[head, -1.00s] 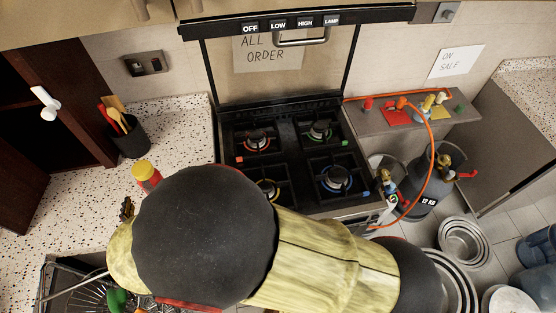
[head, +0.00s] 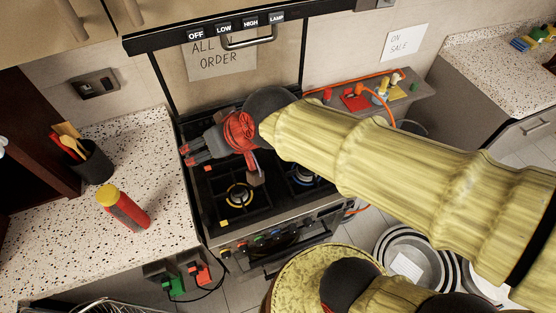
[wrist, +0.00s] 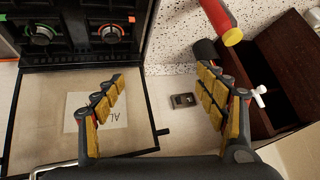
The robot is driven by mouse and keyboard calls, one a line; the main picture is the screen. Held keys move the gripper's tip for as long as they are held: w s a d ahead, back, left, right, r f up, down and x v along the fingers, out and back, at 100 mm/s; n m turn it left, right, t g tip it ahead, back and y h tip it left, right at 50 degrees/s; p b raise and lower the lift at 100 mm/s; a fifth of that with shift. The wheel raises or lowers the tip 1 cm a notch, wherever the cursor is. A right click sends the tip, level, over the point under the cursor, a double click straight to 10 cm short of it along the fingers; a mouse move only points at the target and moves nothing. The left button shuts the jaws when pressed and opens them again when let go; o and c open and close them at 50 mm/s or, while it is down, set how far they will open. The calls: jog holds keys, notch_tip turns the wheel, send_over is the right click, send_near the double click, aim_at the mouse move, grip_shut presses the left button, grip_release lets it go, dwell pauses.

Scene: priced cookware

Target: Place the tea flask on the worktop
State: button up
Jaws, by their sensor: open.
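The tea flask (head: 128,212), red with a dark band and a yellow cap, stands upright on the speckled worktop (head: 150,150), left of the hob. It also shows at the top of the wrist view (wrist: 219,14), cut off by the frame's edge. My gripper (head: 186,152) is over the back left of the hob, pointing left. It is apart from the flask and holds nothing. In the wrist view its two padded fingers (wrist: 160,77) are spread wide with empty space between them.
The black gas hob (head: 225,205) lies under my gripper. A dark utensil pot (head: 93,162) stands behind the flask, near a dark wooden cabinet (head: 40,160). The raised hob cover with a paper sign (head: 222,58) stands behind. The worktop around the flask is mostly clear.

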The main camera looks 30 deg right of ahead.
jog(key=s+d+m+g+h, duration=0.1)
jog(key=s+d+h, duration=0.2)
jog(key=s+d, duration=0.8)
jog(key=shift+s+d+f+m+g+h, duration=0.3)
jog(key=shift+d+g, duration=0.1)
jog(key=shift+d, duration=0.85)
jog(key=shift+f, duration=0.1)
notch_tip(320, 180, down, 10)
jog(key=b, duration=1)
jog(key=shift+a, duration=0.15)
